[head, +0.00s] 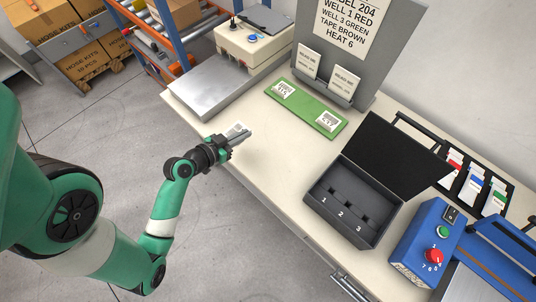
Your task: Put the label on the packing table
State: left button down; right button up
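My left gripper (233,138) reaches in from the left over the front left edge of the pale packing table (262,160). A small white label (236,129) shows at its fingertips, and the fingers appear closed on it. Its print is too small to read. I cannot tell whether the label touches the tabletop. Two more white labels with dark print, one on the left (284,90) and one on the right (328,121), lie on a green strip (305,108) behind the gripper. My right gripper is out of view.
An open black case (322,215) with slots marked 1, 2, 3 stands right of the gripper. A metal plate and white machine (240,50) are at back left. A grey sign board (370,65) holds cards. A blue device (425,235) is at right. Bare tabletop lies between gripper and case.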

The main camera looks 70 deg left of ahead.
pick_arm(q)
jog(key=b, duration=0.1)
send_over(268, 155)
jog(key=f, duration=0.6)
jog(key=shift+s+f, duration=0.15)
jog(key=shift+s, duration=0.05)
jog(key=shift+w+f+b, duration=0.2)
jog(key=shift+f+b, duration=0.75)
jog(key=shift+f, duration=0.85)
jog(key=shift+f, duration=0.15)
jog(key=c, duration=1.1)
grip_release()
jog(key=shift+o, duration=0.2)
